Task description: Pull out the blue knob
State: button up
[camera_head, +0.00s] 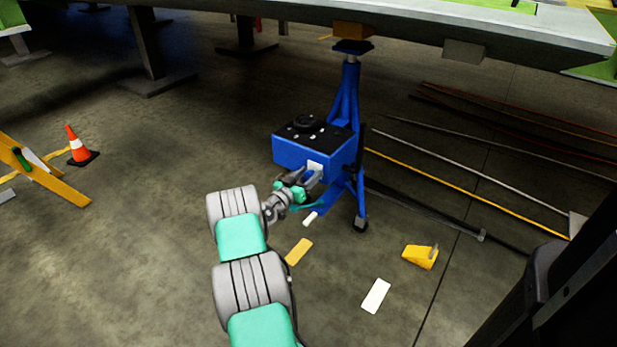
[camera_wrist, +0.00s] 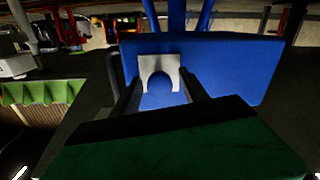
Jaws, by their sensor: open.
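The blue box (camera_head: 290,154) with a black top stands beside a blue stand. A pale plate (camera_head: 315,166) is on its front face. In the wrist view the plate is a pale grey arch-shaped bracket (camera_wrist: 159,62) on the blue face (camera_wrist: 232,65). A rounded blue shape (camera_wrist: 158,84) shows inside the arch; I cannot tell whether it is the knob or the box face. My gripper (camera_head: 307,180) is close in front of the plate. In the wrist view my gripper (camera_wrist: 160,80) is open, its dark fingers either side of the bracket, with nothing visibly held.
The blue stand (camera_head: 351,95) rises behind the box to the wing overhead (camera_head: 420,27). A yellow block (camera_head: 420,257) and a white card (camera_head: 376,296) lie on the floor. Long rods lie to the right. An orange cone (camera_head: 78,147) stands at left; floor between is clear.

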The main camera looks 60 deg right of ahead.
jog(key=shift+c, duration=0.5)
grip_shut()
dwell(0.8)
